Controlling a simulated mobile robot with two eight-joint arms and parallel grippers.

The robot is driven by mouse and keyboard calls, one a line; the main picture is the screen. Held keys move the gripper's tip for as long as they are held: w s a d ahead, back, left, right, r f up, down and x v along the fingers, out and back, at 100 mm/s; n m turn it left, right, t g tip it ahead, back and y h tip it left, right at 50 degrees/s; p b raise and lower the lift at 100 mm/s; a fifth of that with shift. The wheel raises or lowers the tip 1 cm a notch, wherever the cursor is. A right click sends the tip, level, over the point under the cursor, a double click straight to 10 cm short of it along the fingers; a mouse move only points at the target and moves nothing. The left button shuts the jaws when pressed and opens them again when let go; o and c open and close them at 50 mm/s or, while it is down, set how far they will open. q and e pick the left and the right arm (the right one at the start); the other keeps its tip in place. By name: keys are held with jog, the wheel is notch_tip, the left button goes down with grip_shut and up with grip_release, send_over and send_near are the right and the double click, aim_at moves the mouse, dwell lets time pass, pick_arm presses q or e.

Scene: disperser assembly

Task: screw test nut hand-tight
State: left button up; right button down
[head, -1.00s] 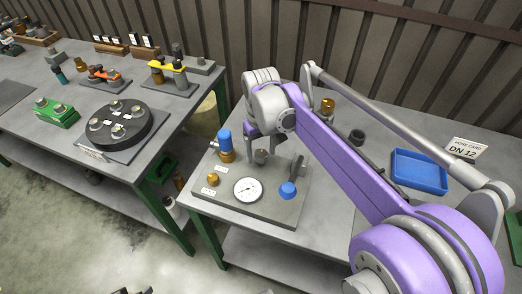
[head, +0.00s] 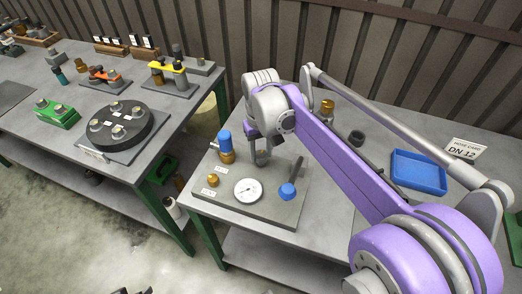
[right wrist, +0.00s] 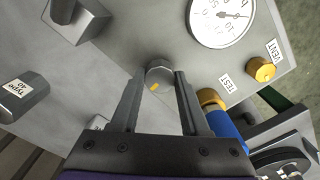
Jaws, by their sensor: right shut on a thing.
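My right gripper (head: 260,163) points down over the grey test plate (head: 225,203). In the right wrist view its two fingers (right wrist: 160,80) are closed on the sides of a small round grey nut (right wrist: 157,72) with a yellow mark on top. The nut is upright at the plate; its thread is hidden. Beside it is a brass fitting with a blue body (right wrist: 222,118), near the TEST label (right wrist: 227,83). In the head view this blue and brass fitting (head: 225,141) stands left of the gripper. My left gripper is not in view.
The plate also carries a pressure gauge (head: 248,190), a brass vent knob (head: 212,180), a blue knob (head: 288,191) and an upright dark lever (head: 297,168). A blue tray (head: 418,172) lies to the right. A second bench with fixtures stands left, across a gap.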

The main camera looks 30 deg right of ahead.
aim_at(261, 154)
jog(key=m+p, duration=0.1)
jog(key=m, duration=0.2)
jog(key=shift+m, duration=0.3)
jog(key=shift+m+p, duration=0.35)
jog(key=shift+m, duration=1.25)
jog(key=shift+c, duration=2)
grip_release()
notch_tip(261, 154, up, 11)
jog(key=p, duration=0.1)
jog(key=shift+f, duration=0.1)
